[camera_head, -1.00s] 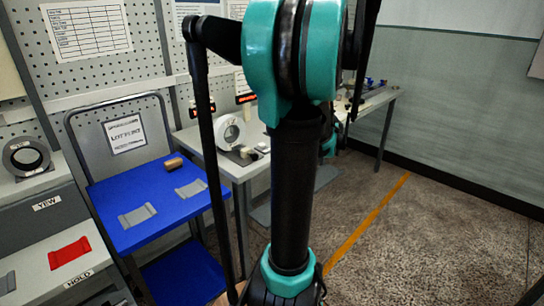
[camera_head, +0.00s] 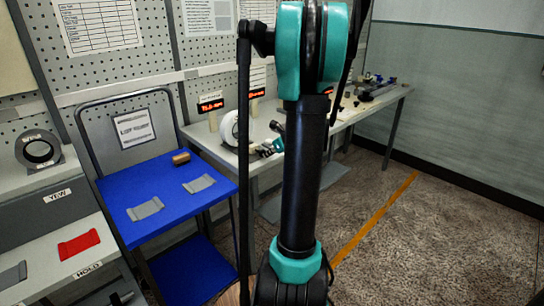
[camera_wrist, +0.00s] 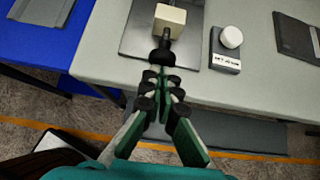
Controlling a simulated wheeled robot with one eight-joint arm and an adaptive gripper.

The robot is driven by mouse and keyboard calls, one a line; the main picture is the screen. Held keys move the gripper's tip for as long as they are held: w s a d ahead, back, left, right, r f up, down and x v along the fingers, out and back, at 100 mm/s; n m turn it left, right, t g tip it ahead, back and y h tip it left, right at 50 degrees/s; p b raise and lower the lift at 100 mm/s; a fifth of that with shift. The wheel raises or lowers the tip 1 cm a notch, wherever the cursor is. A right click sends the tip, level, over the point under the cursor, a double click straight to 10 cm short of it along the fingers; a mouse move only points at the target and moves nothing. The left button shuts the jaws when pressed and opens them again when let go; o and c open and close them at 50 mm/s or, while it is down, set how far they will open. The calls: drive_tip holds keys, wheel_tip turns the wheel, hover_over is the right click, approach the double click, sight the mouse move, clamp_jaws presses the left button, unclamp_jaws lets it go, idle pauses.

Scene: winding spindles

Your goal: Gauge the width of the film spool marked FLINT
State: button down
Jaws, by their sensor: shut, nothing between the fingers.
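No legible FLINT mark shows in either view, so I cannot tell which thing is that spool. A white ring-shaped thing (camera_head: 229,131) stands on the grey bench, partly hidden behind my arm. A dark grey ring (camera_head: 40,150) stands on the left shelf above the YEW label. A small brown cylinder (camera_head: 181,157) lies on the blue cart. My gripper (camera_wrist: 163,55) is shut and empty in the wrist view, just in front of a cream block (camera_wrist: 170,20) on a grey plate (camera_wrist: 139,39). I cannot tell if it touches the block.
A small device with a white round knob (camera_wrist: 231,37) sits right of the plate. A dark folder-like thing (camera_wrist: 297,38) lies farther right. Grey pieces (camera_head: 146,208) lie on the blue cart top (camera_head: 170,187). A red piece (camera_head: 78,244) lies above the HOLD label.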

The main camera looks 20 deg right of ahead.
drive_tip(key=w, duration=0.1)
drive_tip(key=w+a, duration=0.1)
drive_tip(key=w, duration=0.1)
drive_tip(key=shift+w+a, duration=0.15)
drive_tip(key=shift+w, duration=0.05)
idle(0.4)
